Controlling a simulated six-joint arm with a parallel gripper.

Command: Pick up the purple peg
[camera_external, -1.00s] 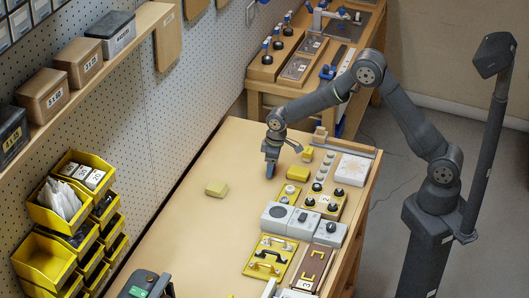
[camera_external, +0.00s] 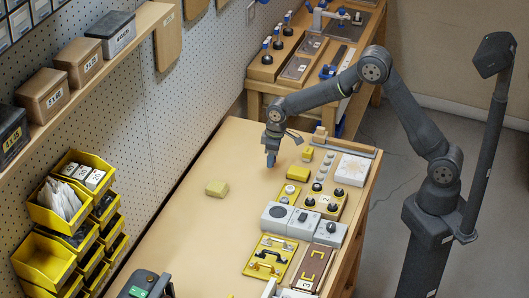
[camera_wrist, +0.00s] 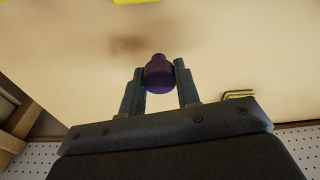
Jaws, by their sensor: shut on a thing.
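The purple peg (camera_wrist: 159,73) sits between the two fingers of my gripper (camera_wrist: 160,83) in the wrist view. The fingers are shut on it, one on each side. A soft shadow on the wooden surface beyond the peg suggests that it is held clear of the bench. In the external view my gripper (camera_external: 271,161) points down above the far part of the bench. The peg cannot be made out there, as it is hidden or too small.
The wooden bench (camera_external: 190,235) is mostly clear on its left side. Panels with knobs (camera_external: 322,199), grey boxes (camera_external: 277,215) and a yellow plate with handles (camera_external: 270,256) line the right side. Yellow bins (camera_external: 45,262) hang on the left wall.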

